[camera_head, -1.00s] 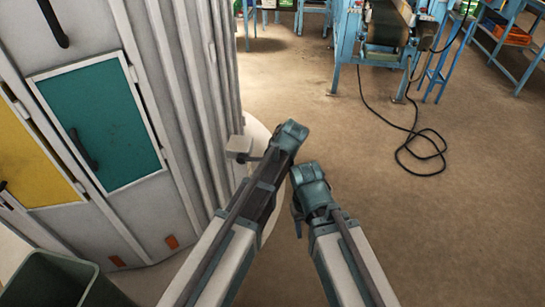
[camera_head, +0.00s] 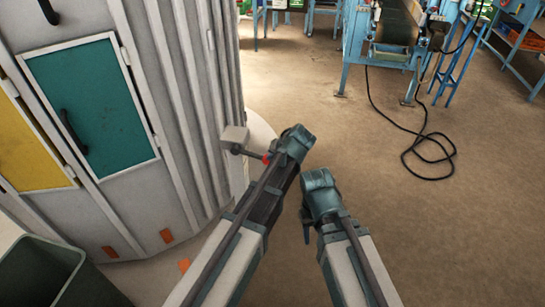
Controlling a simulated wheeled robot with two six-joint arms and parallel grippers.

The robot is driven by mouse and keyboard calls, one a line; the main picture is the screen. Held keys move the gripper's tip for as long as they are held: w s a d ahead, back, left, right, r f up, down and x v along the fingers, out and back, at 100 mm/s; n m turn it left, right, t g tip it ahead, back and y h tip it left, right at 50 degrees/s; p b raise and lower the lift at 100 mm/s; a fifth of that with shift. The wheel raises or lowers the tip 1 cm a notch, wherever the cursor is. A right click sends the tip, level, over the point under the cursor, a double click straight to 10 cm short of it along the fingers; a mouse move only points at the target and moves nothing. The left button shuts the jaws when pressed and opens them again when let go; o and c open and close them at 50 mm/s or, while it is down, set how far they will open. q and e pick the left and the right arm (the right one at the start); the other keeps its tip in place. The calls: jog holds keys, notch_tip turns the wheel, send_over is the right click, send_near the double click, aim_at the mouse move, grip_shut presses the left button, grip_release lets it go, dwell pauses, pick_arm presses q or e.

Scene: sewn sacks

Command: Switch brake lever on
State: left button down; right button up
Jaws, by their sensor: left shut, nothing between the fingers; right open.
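A small grey box (camera_head: 235,135) stands out from the side of the big grey cabinet, with a short dark rod and a red tip (camera_head: 266,158); this looks like the brake lever. My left gripper (camera_head: 292,145) is just right of the red tip. Its fingers are mostly hidden by its own wrist; it is shut and holds nothing. I cannot tell whether it touches the tip. My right gripper (camera_head: 309,214) is open and empty, lower and to the right over the floor, with a dark finger showing at its left side.
The grey ribbed cabinet (camera_head: 180,90) with teal (camera_head: 90,105) and yellow (camera_head: 30,150) doors fills the left. A dark green bin (camera_head: 50,270) stands at bottom left. A blue-framed machine (camera_head: 385,45) and a black cable (camera_head: 425,160) lie beyond.

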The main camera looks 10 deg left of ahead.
pick_arm(q)
notch_tip(320, 180, down, 3)
jog(key=b, duration=0.3)
jog(key=shift+f, duration=0.15)
pick_arm(e)
notch_tip(320, 180, down, 3)
jog(key=shift+f, duration=0.15)
pick_arm(q)
jog(key=shift+s, duration=0.1)
